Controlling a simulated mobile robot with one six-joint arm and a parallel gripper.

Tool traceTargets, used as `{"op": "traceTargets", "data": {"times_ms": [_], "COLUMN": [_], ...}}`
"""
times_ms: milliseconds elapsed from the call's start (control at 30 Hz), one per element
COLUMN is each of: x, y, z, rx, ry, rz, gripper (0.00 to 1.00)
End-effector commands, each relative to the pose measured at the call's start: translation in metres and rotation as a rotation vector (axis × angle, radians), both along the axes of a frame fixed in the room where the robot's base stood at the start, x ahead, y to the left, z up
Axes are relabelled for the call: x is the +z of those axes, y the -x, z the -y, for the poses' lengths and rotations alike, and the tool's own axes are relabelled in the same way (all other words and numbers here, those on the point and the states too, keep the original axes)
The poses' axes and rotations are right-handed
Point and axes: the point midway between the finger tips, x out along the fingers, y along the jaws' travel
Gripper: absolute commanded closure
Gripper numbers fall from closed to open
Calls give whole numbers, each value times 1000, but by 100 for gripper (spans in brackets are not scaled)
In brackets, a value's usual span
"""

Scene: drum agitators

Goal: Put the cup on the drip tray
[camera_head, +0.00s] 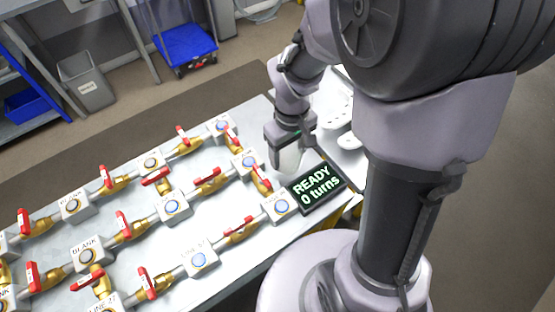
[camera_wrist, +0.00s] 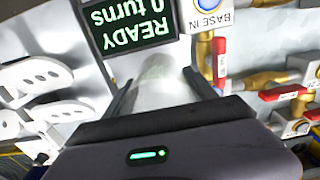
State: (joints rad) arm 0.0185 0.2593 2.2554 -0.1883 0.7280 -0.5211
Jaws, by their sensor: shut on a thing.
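My gripper (camera_head: 289,146) points down over the metal bench, just behind the display. It is shut on a pale, translucent cup (camera_head: 288,162), which looks roughly upright. In the wrist view, the cup (camera_wrist: 158,75) stands between the two dark fingers of my gripper (camera_wrist: 161,90), with the display just beyond it. Whether the cup's base touches the bench cannot be told. I cannot make out a drip tray for certain in either view.
A display (camera_head: 317,188) reads "READY 0 turns". Rows of brass valves with red handles (camera_head: 157,177) and labelled blocks fill the bench to the left. White slotted parts (camera_wrist: 35,78) lie on the other side. A grey bin (camera_head: 84,82) and blue cart (camera_head: 185,45) stand behind.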

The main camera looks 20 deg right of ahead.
Motion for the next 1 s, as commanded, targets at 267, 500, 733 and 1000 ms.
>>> {"op": "traceTargets", "data": {"times_ms": [267, 500, 733, 1000], "x": [-41, -41, -42, -39], "y": [0, 0, 0, 0], "z": [0, 0, 0, 0], "rx": [-1, -1, -1, 0], "ry": [0, 0, 0, 0], "rz": [0, 0, 0, 0], "gripper": [73, 73, 13, 13]}}
